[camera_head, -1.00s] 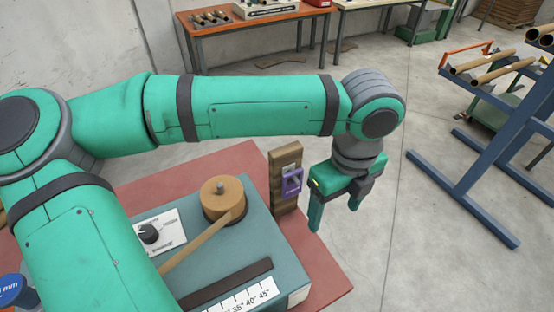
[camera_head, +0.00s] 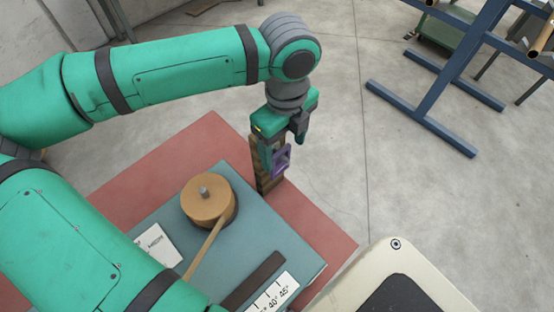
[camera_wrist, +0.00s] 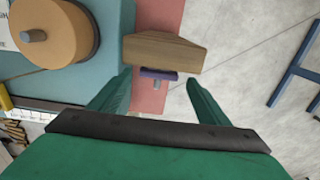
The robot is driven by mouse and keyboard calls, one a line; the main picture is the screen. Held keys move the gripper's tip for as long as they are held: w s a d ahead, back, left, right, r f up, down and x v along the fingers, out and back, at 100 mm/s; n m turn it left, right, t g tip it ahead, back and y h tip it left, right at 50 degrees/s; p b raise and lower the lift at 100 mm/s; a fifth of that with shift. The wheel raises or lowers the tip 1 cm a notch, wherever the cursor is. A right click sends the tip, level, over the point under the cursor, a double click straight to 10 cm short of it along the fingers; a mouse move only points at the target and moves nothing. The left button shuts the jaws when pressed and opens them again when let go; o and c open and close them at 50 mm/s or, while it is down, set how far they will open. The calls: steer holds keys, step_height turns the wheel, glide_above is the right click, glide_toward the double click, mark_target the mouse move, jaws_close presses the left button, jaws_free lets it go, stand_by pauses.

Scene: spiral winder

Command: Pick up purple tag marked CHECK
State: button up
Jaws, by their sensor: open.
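The purple tag (camera_head: 282,158) hangs on the side of an upright wooden post (camera_head: 265,181) near the edge of the red surface. In the wrist view the tag (camera_wrist: 159,73) shows edge-on, with a short grey peg (camera_wrist: 157,85) at it, beside the post top (camera_wrist: 163,50). Its lettering cannot be read. My gripper (camera_head: 283,150) is at the tag in the head view, fingers pointing down. In the wrist view my gripper (camera_wrist: 160,88) is open, one finger on each side of the tag, with gaps between. Nothing is held.
A blue rack (camera_head: 440,90) stands on the floor at right. Clear concrete floor (camera_head: 410,190) lies between.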

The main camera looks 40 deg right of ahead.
mark_target(280, 162)
steer(key=shift+s+d+f, duration=0.1)
steer(key=shift+s+f, duration=0.15)
steer(key=shift+f, duration=0.35)
steer(key=shift+w+a+f, duration=0.1)
steer(key=shift+w+f, duration=0.1)
steer(key=shift+f, duration=0.65)
steer(key=shift+w+a+f, duration=0.1)
steer(key=shift+w+f, duration=0.1)
steer(key=shift+f, duration=0.65)
steer(key=shift+w+a+f, duration=0.1)
steer(key=shift+w+f, duration=0.1)
steer(key=shift+f, duration=0.65)
steer(key=c, duration=1.1)
